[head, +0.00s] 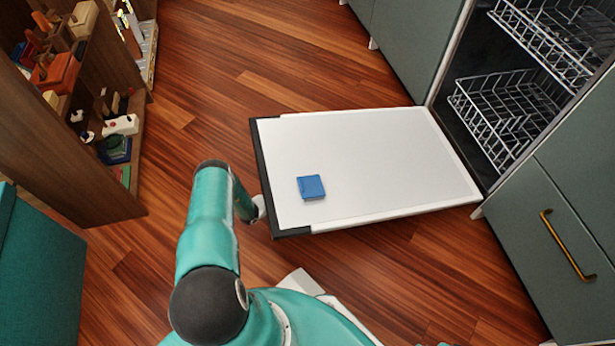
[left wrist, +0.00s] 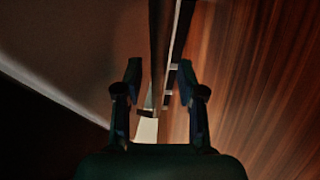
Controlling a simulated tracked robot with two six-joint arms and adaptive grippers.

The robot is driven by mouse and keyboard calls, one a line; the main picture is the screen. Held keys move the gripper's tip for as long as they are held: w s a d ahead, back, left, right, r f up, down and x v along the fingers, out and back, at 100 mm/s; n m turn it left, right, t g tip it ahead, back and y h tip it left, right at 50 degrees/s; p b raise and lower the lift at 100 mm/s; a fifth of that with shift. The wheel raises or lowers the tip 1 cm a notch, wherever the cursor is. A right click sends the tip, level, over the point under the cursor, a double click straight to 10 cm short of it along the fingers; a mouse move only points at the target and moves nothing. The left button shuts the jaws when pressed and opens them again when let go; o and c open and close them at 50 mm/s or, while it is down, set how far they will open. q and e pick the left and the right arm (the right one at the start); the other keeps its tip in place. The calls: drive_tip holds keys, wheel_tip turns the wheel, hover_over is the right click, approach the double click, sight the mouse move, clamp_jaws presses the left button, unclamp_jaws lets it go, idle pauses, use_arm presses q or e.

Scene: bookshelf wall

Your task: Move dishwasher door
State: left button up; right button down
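The dishwasher door (head: 390,155) lies folded down, a white panel with a dark strip (head: 265,180) along its outer left edge. A small blue block (head: 311,187) rests on it. My left arm reaches to that outer edge. My left gripper (head: 258,208) is mostly hidden behind the arm in the head view. In the left wrist view, my left gripper (left wrist: 160,72) has its fingers apart on either side of a dark narrow bar, with gaps visible at both sides. Whether this bar is the door's edge or its handle is unclear. My right gripper is not in view.
The dishwasher's wire racks (head: 510,105) stand inside at the right. A grey-green drawer with a brass handle (head: 567,245) is at lower right. A wooden shelf (head: 85,185) with small objects stands at the left. Wooden floor (head: 215,75) is clear between shelf and door.

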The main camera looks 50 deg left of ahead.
use_arm(q)
drive_tip(key=shift+w, duration=0.45)
clamp_jaws()
